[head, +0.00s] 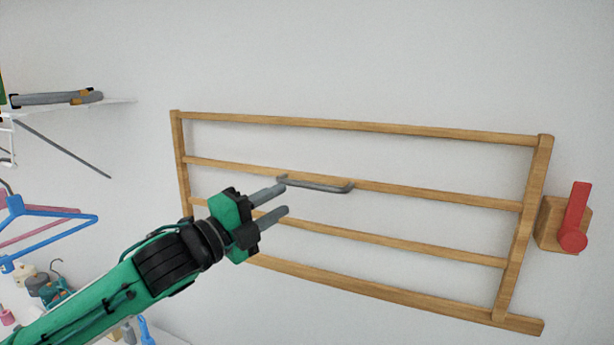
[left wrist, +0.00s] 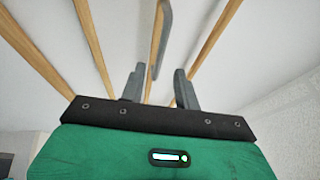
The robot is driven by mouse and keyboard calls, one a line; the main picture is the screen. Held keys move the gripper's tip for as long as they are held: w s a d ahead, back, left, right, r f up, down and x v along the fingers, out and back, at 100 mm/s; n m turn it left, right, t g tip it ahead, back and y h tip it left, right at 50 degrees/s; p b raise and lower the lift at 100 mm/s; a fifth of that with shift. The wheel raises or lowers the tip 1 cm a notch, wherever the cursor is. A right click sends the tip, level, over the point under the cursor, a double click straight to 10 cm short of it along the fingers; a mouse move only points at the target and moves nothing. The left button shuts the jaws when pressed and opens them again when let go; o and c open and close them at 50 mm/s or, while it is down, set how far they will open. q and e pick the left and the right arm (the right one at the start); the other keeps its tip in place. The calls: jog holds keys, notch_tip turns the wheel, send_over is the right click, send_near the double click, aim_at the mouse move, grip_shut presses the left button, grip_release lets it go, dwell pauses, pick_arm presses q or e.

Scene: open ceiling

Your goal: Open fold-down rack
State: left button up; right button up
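The fold-down rack (head: 340,126) is a wooden frame with several horizontal bars, lying up flat against the wall. A grey metal handle (head: 322,187) is fixed on its second bar from the top. In the left wrist view the handle (left wrist: 164,30) shows beyond the fingers. My left gripper (head: 284,199) is open and empty, its two grey fingers apart, just left of and below the handle. In the left wrist view its fingers (left wrist: 158,84) stand spread with the rack bars behind. I cannot tell whether a finger touches the handle. My right gripper is not in view.
A red lever on a wooden block (head: 573,225) is on the wall right of the rack. A white shelf (head: 85,106) with grey items is at upper left. Blue and pink hangers (head: 45,222) hang at left, above several small items. The wall above the rack is bare.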

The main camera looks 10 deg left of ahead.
aim_at(304, 187)
pick_arm(q)
jog(key=p+x, duration=0.3)
jog(key=x, duration=0.4)
jog(key=shift+w+d+r+p, duration=0.1)
jog(key=shift+w+r+p, duration=0.1)
jog(key=shift+p, duration=0.1)
jog(key=shift+w+d, duration=0.2)
jog(key=shift+w, duration=0.1)
jog(key=c, duration=0.6)
jog(key=shift+f, duration=0.1)
grip_shut()
